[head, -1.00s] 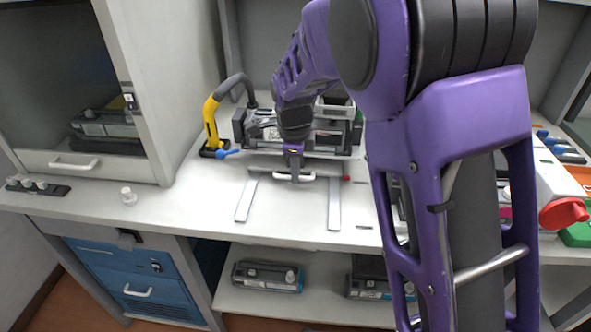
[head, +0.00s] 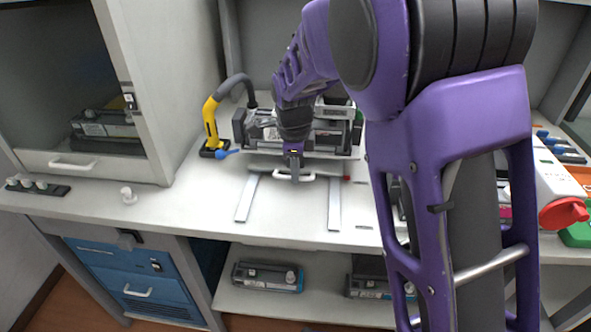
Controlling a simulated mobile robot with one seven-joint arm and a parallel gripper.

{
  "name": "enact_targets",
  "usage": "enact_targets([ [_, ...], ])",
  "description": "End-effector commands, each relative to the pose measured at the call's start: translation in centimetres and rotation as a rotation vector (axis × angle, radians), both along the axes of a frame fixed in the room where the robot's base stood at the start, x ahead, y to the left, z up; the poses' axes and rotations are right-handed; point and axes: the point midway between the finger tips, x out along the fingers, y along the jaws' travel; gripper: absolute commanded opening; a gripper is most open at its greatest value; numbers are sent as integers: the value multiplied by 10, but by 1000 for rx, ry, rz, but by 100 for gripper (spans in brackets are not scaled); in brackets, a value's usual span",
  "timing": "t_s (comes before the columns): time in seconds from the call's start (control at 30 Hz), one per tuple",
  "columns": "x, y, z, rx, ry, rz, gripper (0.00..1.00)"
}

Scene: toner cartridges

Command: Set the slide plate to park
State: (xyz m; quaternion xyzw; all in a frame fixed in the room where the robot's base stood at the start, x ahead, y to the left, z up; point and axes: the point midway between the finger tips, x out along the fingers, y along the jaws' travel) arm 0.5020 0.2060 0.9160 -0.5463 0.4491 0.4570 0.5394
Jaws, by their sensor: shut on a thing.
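The slide plate (head: 256,158) is a pale flat plate at the back of the bench, with a dark cartridge (head: 333,136) on it. A white handle (head: 315,175) runs along its front, near a thin bar with a red tip (head: 347,178). Two pale rails (head: 335,205) run forward from it on the bench. My gripper (head: 294,174) points down at the handle and is shut on it. The fingers cover part of the handle, and my wrist hides part of the cartridge. No park mark can be made out.
A yellow arm with a dark hose (head: 211,122) stands left of the plate. A white peg (head: 129,195) stands on the bench at left. The open cabinet (head: 164,100) is further left. A red knob (head: 563,213) is at far right. The bench between the rails is clear.

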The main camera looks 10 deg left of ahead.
Motion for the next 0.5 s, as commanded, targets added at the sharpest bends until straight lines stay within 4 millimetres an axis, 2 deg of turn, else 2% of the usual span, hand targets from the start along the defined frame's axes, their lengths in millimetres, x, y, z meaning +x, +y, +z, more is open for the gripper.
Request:
enact_targets([
  [0.17, -1, 0, 1, 1, -1, 0, 0],
  [0.27, -11, 1, 1, 1, -1, 2, 0],
  [0.5, -70, 2, 2, 2, 0, 5, 0],
])
